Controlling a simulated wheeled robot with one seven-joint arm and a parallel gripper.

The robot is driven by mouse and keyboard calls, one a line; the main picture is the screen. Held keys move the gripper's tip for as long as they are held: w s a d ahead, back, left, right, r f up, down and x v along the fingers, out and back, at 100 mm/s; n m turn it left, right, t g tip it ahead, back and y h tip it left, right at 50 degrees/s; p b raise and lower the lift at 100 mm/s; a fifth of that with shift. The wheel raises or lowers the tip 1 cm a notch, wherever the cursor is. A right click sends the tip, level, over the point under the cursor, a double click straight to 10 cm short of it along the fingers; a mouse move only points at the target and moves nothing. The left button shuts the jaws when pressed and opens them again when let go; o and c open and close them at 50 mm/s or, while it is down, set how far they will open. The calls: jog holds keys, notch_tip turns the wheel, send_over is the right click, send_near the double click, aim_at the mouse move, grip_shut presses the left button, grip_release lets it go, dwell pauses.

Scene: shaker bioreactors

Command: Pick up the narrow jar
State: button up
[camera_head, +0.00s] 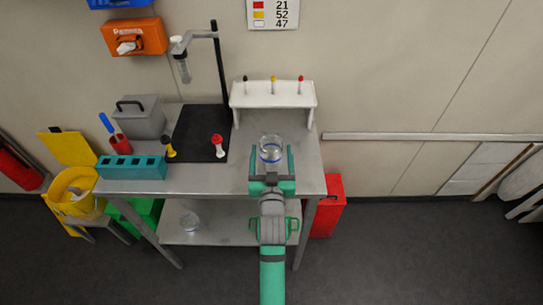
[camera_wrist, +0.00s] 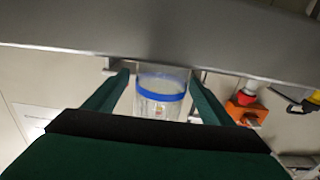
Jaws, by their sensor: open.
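A clear glass jar with a blue band (camera_head: 271,148) stands upright on the metal bench near its right part. My gripper (camera_head: 271,157) reaches in from the front, with its green fingers open on either side of this jar. In the wrist view the jar (camera_wrist: 161,96) sits between the two fingers of my gripper (camera_wrist: 158,80), and its blue band shows clearly. I cannot tell whether either finger touches the glass. Another clear glass jar (camera_head: 190,221) stands on the lower shelf, apart from my gripper.
A white rack (camera_head: 273,95) with small coloured-top items stands behind the jar. A black stand (camera_head: 200,134), a teal block (camera_head: 132,167) and a grey box (camera_head: 140,118) are to the left. A red container (camera_head: 328,205) stands beside the bench at right.

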aim_at(273, 136)
jog(key=shift+w+r, duration=0.1)
jog(key=shift+w, duration=2.1)
jog(key=c, duration=1.3)
jog(key=shift+r, duration=0.15)
jog(key=shift+r, duration=0.25)
jog(key=r, duration=0.3)
jog(key=shift+s+d+r, duration=0.1)
jog(key=shift+s+d, duration=0.1)
jog(key=shift+s, duration=0.1)
jog(key=s+d+r, duration=0.2)
jog(key=s+r, duration=0.1)
jog(key=s+d+r, duration=0.2)
jog(key=s+r, duration=0.1)
jog(key=s, duration=0.1)
jog(key=s+d+r, duration=0.3)
jog(key=s, duration=0.1)
jog(key=shift+s, duration=0.15)
